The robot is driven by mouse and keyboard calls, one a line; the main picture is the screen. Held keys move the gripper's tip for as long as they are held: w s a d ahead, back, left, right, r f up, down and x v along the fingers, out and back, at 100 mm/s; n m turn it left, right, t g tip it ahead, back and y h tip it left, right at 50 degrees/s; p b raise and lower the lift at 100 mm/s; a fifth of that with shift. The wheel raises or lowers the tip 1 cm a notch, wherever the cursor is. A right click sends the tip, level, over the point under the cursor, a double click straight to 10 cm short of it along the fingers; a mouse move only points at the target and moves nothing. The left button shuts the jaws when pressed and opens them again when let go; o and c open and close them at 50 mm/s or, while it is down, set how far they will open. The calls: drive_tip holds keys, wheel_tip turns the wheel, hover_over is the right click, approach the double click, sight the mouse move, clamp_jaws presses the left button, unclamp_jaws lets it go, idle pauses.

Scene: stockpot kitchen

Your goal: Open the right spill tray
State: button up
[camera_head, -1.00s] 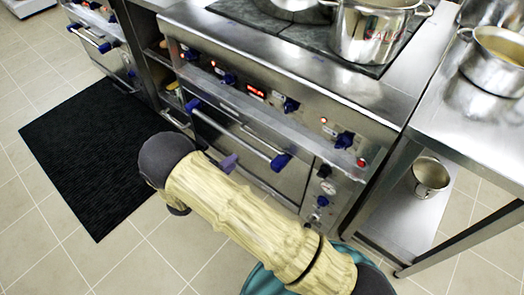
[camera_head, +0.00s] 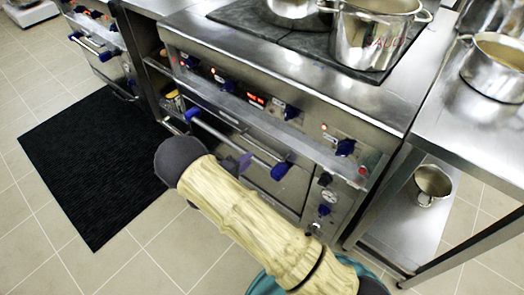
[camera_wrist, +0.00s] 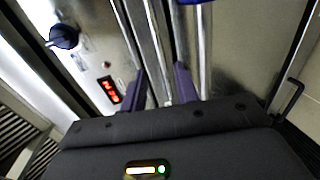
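The stove front (camera_head: 300,125) is steel, with a knob panel above the oven door. Below the panel is a narrow steel band with slim handle strips; I take the right strip (camera_head: 270,149) as the right spill tray's, but its edges are hard to make out. It looks closed. In the head view my arm hides most of my gripper; one purple finger (camera_head: 245,162) shows by the oven bar. In the wrist view my gripper (camera_wrist: 160,84) has its two purple fingers apart, with upright steel strips (camera_wrist: 153,45) between or just beyond them. Contact cannot be told.
The oven's bar handle (camera_head: 228,141) with blue ends runs just below the band. Pots (camera_head: 372,40) stand on the stove top. A steel table (camera_head: 470,120) with a pot and lower shelf is at right. A black mat (camera_head: 85,160) lies on the floor at left.

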sight(262, 148)
drive_tip(key=b+x, duration=0.1)
drive_tip(key=x, duration=0.8)
drive_tip(key=shift+w+d+b, duration=0.1)
drive_tip(key=shift+w+b, duration=0.05)
drive_tip(key=shift+b, duration=0.15)
drive_tip(key=shift+c, duration=0.4)
clamp_jaws()
